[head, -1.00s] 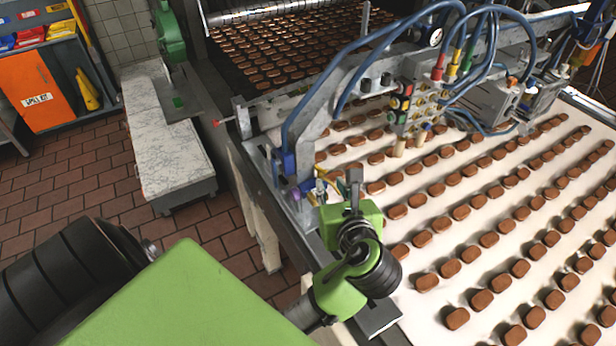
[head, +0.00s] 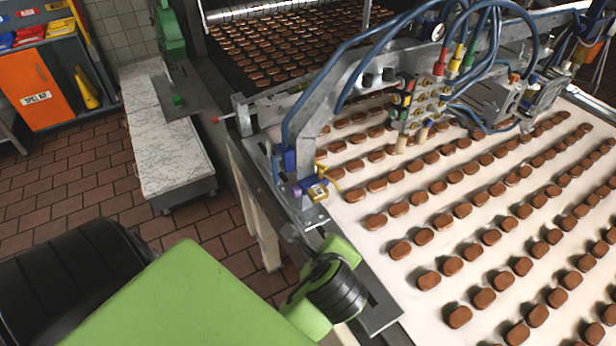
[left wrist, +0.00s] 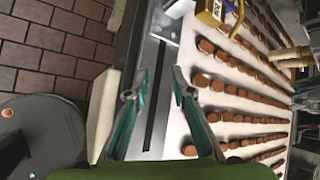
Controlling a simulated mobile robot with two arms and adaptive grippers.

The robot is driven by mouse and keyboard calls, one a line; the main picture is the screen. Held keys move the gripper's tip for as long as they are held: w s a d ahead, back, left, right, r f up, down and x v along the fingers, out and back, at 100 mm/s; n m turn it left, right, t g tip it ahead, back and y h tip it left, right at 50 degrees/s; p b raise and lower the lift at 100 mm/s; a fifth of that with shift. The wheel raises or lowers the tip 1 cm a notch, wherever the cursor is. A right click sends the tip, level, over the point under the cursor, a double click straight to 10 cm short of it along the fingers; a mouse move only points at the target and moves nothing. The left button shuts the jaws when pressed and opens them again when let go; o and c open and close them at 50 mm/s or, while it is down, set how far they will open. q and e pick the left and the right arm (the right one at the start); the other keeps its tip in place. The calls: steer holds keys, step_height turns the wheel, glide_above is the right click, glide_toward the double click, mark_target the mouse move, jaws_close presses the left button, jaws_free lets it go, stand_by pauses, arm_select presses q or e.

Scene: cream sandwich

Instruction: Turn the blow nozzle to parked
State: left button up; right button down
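A small yellow block with a thin curved yellow tube (head: 330,174), which looks like the blow nozzle, sits at the near-left end of the metal frame over the belt's edge. The block (head: 318,191) also shows at the top of the left wrist view (left wrist: 211,11). The tube points right, over the belt side. My left gripper (left wrist: 156,87) is open and empty, its two fingers apart below the yellow block in the wrist view and not touching it. In the head view its fingers are hard to make out beyond my green arm.
The white belt (head: 375,235) carries rows of brown biscuits right of my arm. A grey metal edge rail (head: 383,316) runs beside it. Blue hoses (head: 345,85) and a valve block (head: 405,100) sit on the frame. A marble-topped bench (head: 165,150) stands left, with tiled floor between.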

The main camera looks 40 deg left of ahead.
arm_select(q)
steer(key=s+d+f+n+g+h, duration=0.1)
steer(key=s+f+n+g+h, duration=0.1)
steer(key=s+f+n+h, duration=0.2)
steer(key=shift+s+d+f+n, duration=0.2)
steer(key=shift+s+f+n, duration=1.6)
steer(key=shift+f+n, duration=1.1)
steer(key=shift+r+n, duration=0.4)
steer(key=shift+r, duration=0.05)
